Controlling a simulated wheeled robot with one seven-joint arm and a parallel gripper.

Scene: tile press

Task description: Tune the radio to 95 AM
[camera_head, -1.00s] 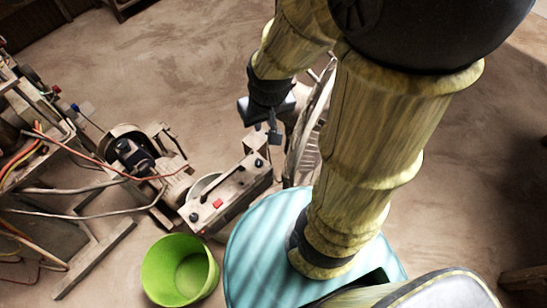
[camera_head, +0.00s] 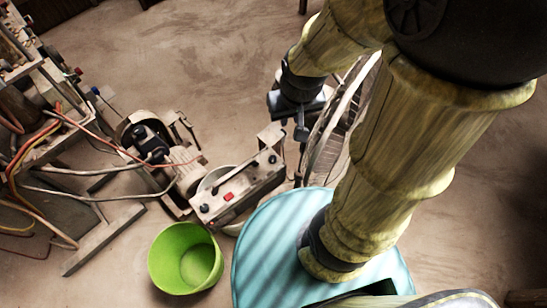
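A worn beige box with a black top handle, dark knobs and a red button looks like the radio (camera_head: 238,190). It lies low, left of the picture's middle. No dial reading can be made out. My gripper (camera_head: 301,133) hangs dark above and to the right of the box in the picture, apart from it. Its fingers are too small and overlapped to show whether they are open or shut. Nothing is clearly seen in them.
A green bucket (camera_head: 186,258) stands below left of the box. Machinery (camera_head: 160,150) and a rack with loose cables (camera_head: 45,125) fill the left. A wire-grid, wheel-like object (camera_head: 330,135) stands just right of my gripper. Bare floor (camera_head: 200,50) lies behind.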

